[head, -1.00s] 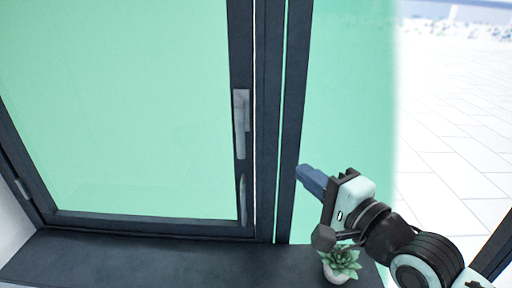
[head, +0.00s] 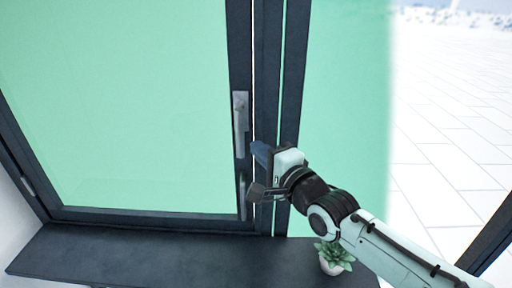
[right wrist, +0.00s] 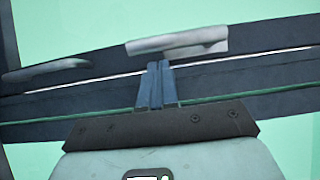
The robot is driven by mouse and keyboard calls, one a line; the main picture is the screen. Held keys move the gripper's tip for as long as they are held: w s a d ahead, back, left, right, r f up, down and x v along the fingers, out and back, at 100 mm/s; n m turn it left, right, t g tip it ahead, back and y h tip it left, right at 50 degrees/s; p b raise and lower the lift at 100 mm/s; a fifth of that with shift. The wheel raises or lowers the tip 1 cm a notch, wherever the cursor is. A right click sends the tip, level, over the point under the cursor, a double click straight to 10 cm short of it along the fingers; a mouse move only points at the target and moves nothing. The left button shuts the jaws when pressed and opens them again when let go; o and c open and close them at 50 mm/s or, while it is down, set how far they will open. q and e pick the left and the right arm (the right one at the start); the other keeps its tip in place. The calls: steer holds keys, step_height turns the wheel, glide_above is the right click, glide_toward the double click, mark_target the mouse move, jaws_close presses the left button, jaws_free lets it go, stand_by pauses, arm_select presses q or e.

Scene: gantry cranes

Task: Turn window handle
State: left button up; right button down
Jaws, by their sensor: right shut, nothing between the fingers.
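The window handle (head: 240,124) is a grey metal lever. It hangs downward on the dark right-hand frame of the window's left pane. In the right wrist view the handle (right wrist: 178,42) lies across the picture, just beyond my fingertips. My right gripper (head: 256,150) is shut and empty, a little to the right of the handle's lower part. In the right wrist view its fingers (right wrist: 155,68) are together and point at the handle. I cannot tell whether they touch it. My left gripper is not in view.
A second grey metal piece (head: 242,196) sits lower on the same frame. A dark sill (head: 150,258) runs below the window. A potted succulent (head: 332,256) stands on the sill under my right arm. A white tiled floor shows at the right.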

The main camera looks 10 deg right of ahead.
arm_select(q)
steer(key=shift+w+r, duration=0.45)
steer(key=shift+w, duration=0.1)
arm_select(e)
steer(key=shift+w+a, duration=0.5)
